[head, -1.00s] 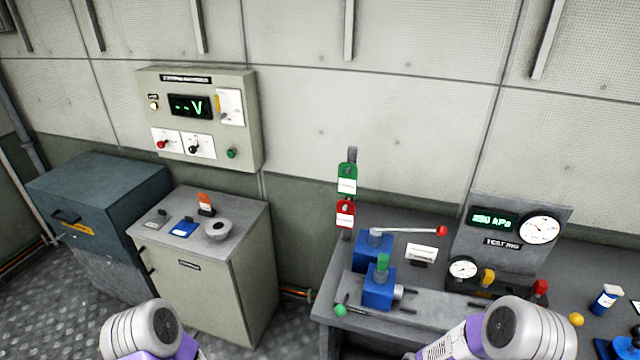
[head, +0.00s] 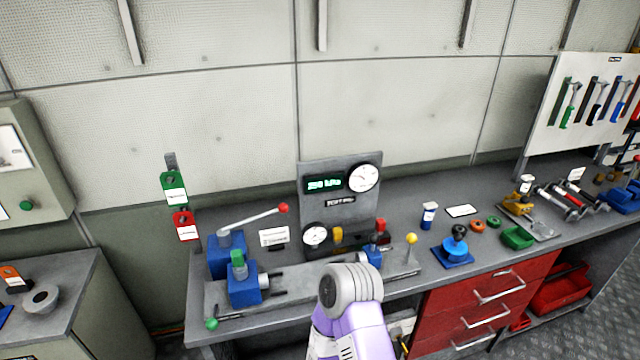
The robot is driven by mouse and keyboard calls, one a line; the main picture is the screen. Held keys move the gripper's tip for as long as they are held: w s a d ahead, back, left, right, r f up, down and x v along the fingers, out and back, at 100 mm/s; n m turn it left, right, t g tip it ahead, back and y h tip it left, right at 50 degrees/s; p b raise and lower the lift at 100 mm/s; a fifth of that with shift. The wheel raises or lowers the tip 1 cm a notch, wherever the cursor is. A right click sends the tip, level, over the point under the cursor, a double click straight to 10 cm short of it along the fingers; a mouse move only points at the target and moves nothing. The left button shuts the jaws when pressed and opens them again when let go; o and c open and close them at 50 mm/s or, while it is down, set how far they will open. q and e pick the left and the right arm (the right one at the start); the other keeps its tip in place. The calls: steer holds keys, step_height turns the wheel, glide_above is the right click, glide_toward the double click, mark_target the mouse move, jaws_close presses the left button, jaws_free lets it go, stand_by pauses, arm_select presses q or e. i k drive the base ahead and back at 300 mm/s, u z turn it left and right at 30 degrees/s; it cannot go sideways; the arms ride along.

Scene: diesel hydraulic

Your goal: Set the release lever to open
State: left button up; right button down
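A blue hand pump unit (head: 228,252) stands at the left of the grey bench, with a long lever ending in a red ball (head: 283,208) that points right. In front, a blue block with a green cap (head: 237,258) has a short dark rod beside it, ending in a green ball (head: 211,324) at the bench's front left. A rod with a yellow ball (head: 411,239) stands upright farther right. No readable label tells which is the release lever. My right arm comes in from the bottom middle and hides part of the rig. Neither gripper is in view.
A test panel (head: 340,192) with a green display and gauges stands behind. Green (head: 174,188) and red (head: 186,226) tags hang at the left. Blue, green and orange parts and tools lie along the right bench. Red drawers (head: 484,300) are below.

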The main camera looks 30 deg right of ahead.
mark_target(212, 323)
steer(key=u, duration=1.15)
steer(key=k, duration=1.65)
steer(key=z, duration=0.75)
